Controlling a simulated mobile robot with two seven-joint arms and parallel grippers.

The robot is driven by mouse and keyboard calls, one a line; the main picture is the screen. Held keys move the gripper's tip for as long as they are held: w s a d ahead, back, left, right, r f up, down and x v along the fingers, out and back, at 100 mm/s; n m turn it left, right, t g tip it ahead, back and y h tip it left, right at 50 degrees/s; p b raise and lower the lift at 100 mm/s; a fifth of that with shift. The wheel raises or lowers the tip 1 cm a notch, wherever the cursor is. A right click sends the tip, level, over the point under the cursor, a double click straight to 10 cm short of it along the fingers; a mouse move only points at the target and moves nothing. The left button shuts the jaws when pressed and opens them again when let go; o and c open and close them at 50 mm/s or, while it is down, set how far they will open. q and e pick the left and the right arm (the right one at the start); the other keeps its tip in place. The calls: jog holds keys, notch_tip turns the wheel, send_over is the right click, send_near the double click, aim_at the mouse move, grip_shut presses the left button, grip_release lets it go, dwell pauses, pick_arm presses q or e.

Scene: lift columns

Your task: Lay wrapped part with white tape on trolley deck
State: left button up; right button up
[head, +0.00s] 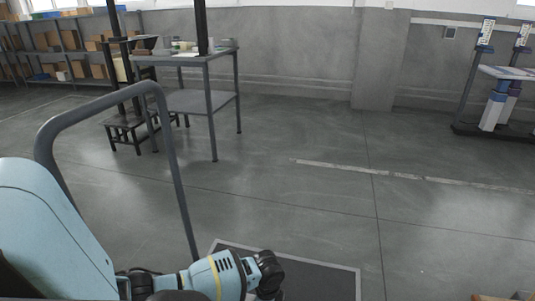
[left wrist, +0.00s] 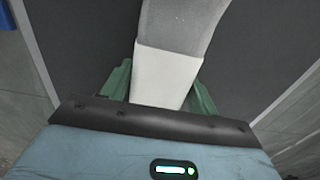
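The wrapped part (left wrist: 185,22) is grey with a white tape band (left wrist: 165,75) around it, and it shows in the left wrist view. The green fingers of my left gripper (left wrist: 163,84) sit against both sides of the tape, shut on the part. The dark trolley deck (head: 325,280) with its light grey rim is at the bottom of the head view; it lies behind the part in the left wrist view (left wrist: 85,40). I cannot tell whether the part touches the deck. In the head view my left arm hides the gripper and part. My right gripper is out of view.
A grey tubular handle (head: 178,178) rises at the left beside my arm. A grey workbench (head: 190,60) with small items stands further back, with shelves of boxes (head: 75,45) behind. Lift columns (head: 495,105) stand at the far right. The middle floor is clear.

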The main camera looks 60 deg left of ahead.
pick_arm(q)
jog(key=o, duration=0.3)
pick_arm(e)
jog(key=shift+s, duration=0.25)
pick_arm(q)
jog(key=shift+o, duration=0.2)
notch_tip(320, 180, up, 11)
jog(key=p, duration=0.4)
jog(key=shift+p, duration=0.35)
jog(key=shift+r, duration=0.7)
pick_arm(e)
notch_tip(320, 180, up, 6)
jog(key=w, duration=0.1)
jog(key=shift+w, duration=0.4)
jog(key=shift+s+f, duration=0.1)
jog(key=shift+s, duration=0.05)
pick_arm(q)
jog(key=shift+p, duration=0.3)
